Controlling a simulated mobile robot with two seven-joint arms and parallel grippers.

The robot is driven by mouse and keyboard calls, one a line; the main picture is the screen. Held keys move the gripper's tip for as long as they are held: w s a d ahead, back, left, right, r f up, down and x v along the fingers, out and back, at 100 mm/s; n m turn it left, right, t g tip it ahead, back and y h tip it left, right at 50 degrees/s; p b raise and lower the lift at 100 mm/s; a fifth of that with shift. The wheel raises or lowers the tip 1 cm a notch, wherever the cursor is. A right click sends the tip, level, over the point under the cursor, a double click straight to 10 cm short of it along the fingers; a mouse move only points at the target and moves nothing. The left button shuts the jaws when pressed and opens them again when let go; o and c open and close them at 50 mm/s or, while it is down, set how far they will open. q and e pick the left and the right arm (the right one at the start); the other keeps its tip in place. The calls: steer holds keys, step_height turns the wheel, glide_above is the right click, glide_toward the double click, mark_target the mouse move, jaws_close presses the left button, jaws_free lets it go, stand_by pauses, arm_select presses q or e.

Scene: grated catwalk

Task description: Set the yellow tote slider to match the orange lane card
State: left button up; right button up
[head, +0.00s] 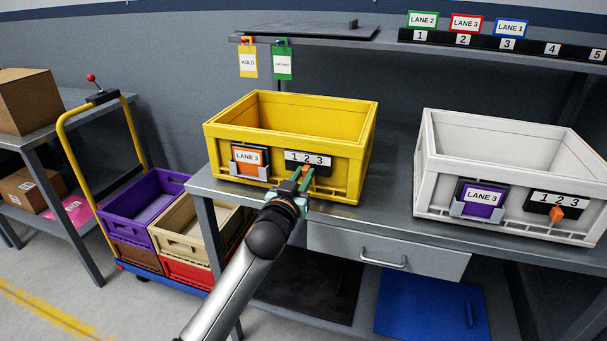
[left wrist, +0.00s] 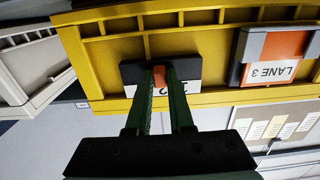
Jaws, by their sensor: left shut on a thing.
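The yellow tote (head: 345,168) stands on the grey bench. Its orange lane card (head: 247,160) reads LANE 3 and sits in a holder at the left of the front face; the card also shows in the left wrist view (left wrist: 273,58). To its right is a black slider plate with a white 1 2 3 scale (head: 308,159). My left gripper (head: 303,177) is shut on the orange slider knob (left wrist: 158,77), near the middle of the plate, about under the 2. The fingers partly hide the knob and scale. My right gripper is not in view.
A white tote (head: 435,150) with a purple LANE 3 card (head: 482,197) and its own slider knob (head: 557,213) stands to the right. HOLD and green tags hang from the shelf behind. A drawer (head: 385,250) is below the bench; a cart with crates (head: 150,215) stands left.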

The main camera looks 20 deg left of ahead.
arm_select(q)
steer(key=shift+d+b, duration=0.35)
steer(key=shift+d, duration=1.1)
steer(key=o, duration=0.7)
steer(key=shift+s, duration=0.15)
steer(key=shift+s+r+p, duration=0.1)
steer(key=shift+s+p, duration=0.6)
steer(key=shift+s, duration=0.25)
steer(key=s+p, duration=0.2)
steer(key=s, duration=0.3)
steer(key=shift+a, duration=0.15)
